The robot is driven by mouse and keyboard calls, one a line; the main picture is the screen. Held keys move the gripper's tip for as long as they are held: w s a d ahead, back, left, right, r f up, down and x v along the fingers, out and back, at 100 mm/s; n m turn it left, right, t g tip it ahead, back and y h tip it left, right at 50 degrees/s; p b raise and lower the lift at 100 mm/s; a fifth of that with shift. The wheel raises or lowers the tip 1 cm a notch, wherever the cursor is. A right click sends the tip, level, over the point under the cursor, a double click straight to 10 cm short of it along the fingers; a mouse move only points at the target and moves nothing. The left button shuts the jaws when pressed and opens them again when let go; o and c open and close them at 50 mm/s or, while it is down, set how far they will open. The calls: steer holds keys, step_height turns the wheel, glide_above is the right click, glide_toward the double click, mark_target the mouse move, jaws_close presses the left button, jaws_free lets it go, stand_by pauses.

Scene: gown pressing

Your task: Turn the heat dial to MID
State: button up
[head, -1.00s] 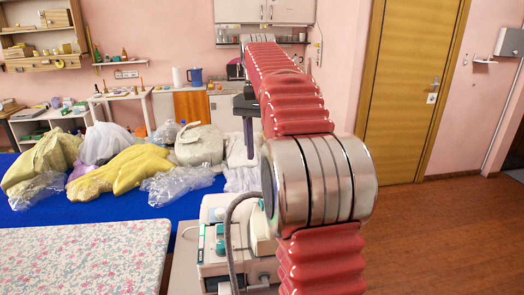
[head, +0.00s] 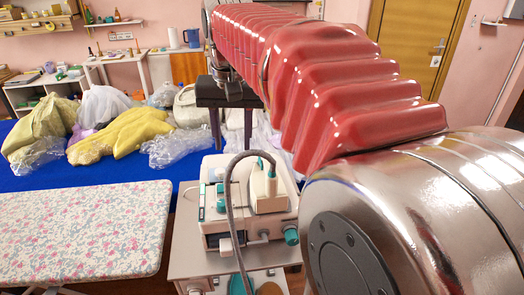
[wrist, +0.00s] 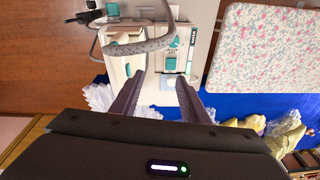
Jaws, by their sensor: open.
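The pressing machine (head: 222,226) is a cream box with teal parts on a small grey stand. A teal knob (head: 291,235) sticks out at its front right corner, and a white knob (head: 225,246) is at its lower front. I cannot read any dial markings or tell the heat setting. An iron-like cream piece (head: 268,190) with a grey hose rests on top.
The grey hose (head: 229,205) arches over the machine's top. A floral pressing board (head: 80,230) stands at left. A blue table (head: 185,172) behind carries a yellow cloth bundle (head: 120,140) and clear plastic bags. My red arm hides much of the right side.

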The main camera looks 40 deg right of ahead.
steer(key=s+a+f+n+t, duration=0.3)
steer(key=s+a+f+n, duration=0.3)
steer(key=s+a+f, duration=0.6)
steer(key=s+f, duration=0.1)
steer(key=s, duration=0.2)
steer(key=shift+s+f+n+t+y, duration=0.3)
steer(key=shift+f+y, duration=0.1)
steer(key=shift+c, duration=0.5)
steer(key=shift+c, duration=0.7)
